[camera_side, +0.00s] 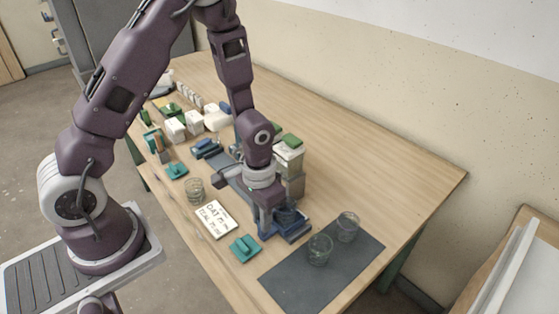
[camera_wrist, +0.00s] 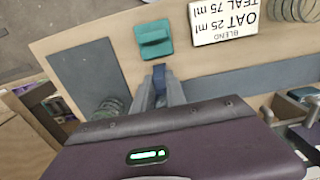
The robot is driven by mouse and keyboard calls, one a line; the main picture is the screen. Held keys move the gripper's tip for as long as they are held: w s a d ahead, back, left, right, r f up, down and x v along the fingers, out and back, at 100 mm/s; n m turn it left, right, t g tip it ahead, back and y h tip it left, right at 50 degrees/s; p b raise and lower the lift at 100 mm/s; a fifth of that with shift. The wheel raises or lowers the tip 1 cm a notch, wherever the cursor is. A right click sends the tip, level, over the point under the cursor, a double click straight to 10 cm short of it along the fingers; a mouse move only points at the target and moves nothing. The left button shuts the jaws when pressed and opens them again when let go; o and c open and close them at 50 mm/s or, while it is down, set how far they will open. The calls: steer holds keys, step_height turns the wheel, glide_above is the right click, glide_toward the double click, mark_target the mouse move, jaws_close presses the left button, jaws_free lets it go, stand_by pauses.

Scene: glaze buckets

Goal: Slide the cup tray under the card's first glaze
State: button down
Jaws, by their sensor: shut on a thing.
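The blue cup tray (camera_side: 293,236) sits at the near end of a grey track, with what looks like a clear cup in it. My gripper (camera_side: 266,222) is low at its left side. In the wrist view my gripper (camera_wrist: 160,90) is shut on an upright blue tab (camera_wrist: 159,78), which looks like the tray's handle; my wrist hides the rest. The white card (camera_side: 214,220) lies left of the track and reads BLEND, OAT 25 ml, TEAL 75 ml; it also shows upside down in the wrist view (camera_wrist: 224,20). A pale bucket with a green top (camera_side: 288,155) stands behind the tray; its label is unreadable.
A dark mat (camera_side: 300,285) at the near end holds two clear cups (camera_side: 320,250). A teal block (camera_side: 245,248) lies beside the card. A coiled wire-like or ribbed glass thing (camera_side: 195,190) stands beyond the card. The grey track (camera_wrist: 255,80) is bare beside my gripper. Several containers crowd the far end.

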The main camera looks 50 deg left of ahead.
steer(key=shift+a, duration=3.65)
steer(key=c, duration=1.5)
jaws_free()
steer(key=shift+o, duration=0.2)
step_height(320, 180, up, 7)
